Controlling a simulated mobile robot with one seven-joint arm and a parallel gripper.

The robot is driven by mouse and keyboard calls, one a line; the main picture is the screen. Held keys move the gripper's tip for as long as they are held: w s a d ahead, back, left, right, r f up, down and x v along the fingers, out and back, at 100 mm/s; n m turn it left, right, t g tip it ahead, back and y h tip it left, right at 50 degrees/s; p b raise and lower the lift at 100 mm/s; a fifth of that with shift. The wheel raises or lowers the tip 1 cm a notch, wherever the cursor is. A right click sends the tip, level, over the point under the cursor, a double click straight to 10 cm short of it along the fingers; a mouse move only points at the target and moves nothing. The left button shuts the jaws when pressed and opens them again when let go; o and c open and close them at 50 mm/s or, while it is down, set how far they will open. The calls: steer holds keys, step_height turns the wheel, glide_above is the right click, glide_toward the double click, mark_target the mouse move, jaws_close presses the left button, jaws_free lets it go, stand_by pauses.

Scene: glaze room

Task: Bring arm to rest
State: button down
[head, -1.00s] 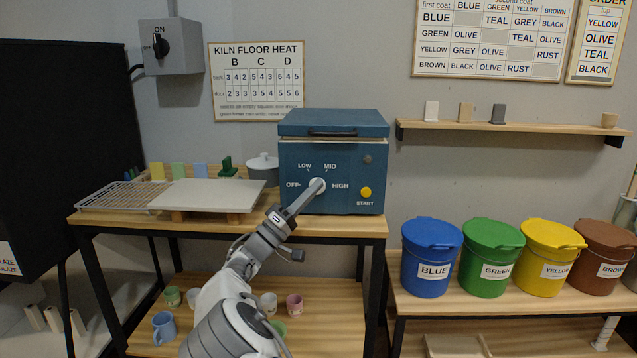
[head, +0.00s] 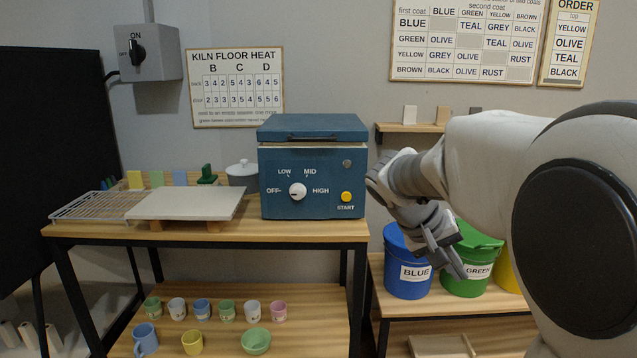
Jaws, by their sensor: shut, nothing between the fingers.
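My arm is folded up at the right of the head view, large and close to the camera. My gripper (head: 452,262) hangs at its end, pointing down, in front of the blue bucket (head: 398,284) and the green bucket (head: 470,285). Its fingers are shut and hold nothing. It is apart from the blue kiln (head: 313,165), whose white dial (head: 297,191) is in full view. My arm hides much of the right side, including most of the yellow bucket (head: 508,279).
A wooden table carries the kiln, a white slab (head: 186,203), a wire rack (head: 95,206) and a lidded grey pot (head: 241,174). Several cups and a green bowl (head: 256,341) stand on its lower shelf. A wall shelf (head: 385,127) is partly behind my arm.

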steer(key=s+a+f+n+t+y, duration=0.15)
steer(key=s+a+y, duration=0.3)
steer(key=s, duration=0.55)
steer(key=s+a+t+y, duration=0.25)
steer(key=s+a, duration=0.25)
steer(key=s, duration=0.6)
step_height(320, 180, up, 24)
steer(key=p, duration=2.3)
steer(key=shift+a+f, duration=0.15)
steer(key=shift+f, duration=0.1)
